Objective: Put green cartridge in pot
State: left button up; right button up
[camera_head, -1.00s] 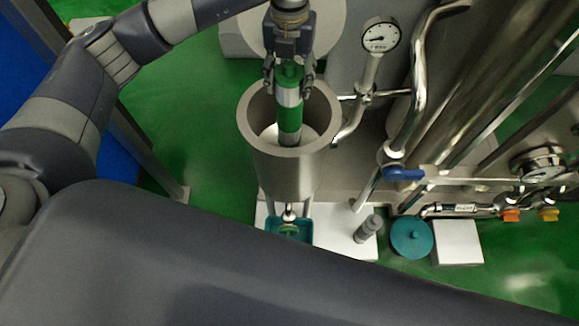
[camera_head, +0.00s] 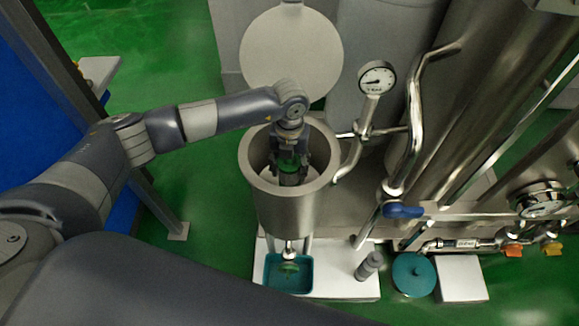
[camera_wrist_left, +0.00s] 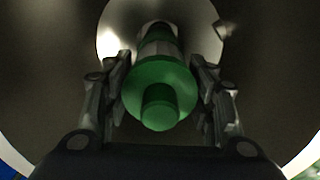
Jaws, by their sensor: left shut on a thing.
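The green cartridge (camera_head: 291,175) is inside the open steel pot (camera_head: 290,210), low between the pot's walls. My left gripper (camera_head: 290,165) reaches down through the pot's mouth and is shut on the cartridge's upper end. In the left wrist view, the cartridge's green cap (camera_wrist_left: 160,92) sits between the two dark fingers (camera_wrist_left: 162,100), with its grey band beyond it and the pot's inner wall (camera_wrist_left: 60,75) all around. The cartridge's lower end is hidden, so I cannot tell whether it touches the pot's bottom. My right gripper is not in view.
A round pale lid (camera_head: 291,58) stands behind the pot. A pressure gauge (camera_head: 377,78) and steel pipes (camera_head: 412,120) are close at the right. Below are a teal tray (camera_head: 288,274), a grey bottle (camera_head: 368,266) and a teal round container (camera_head: 413,274).

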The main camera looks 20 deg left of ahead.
pick_arm(q)
jog(key=shift+f, duration=0.65)
jog(key=shift+f, duration=0.15)
jog(key=o, duration=1.3)
notch_tip(320, 180, up, 12)
jog(key=shift+r, duration=0.2)
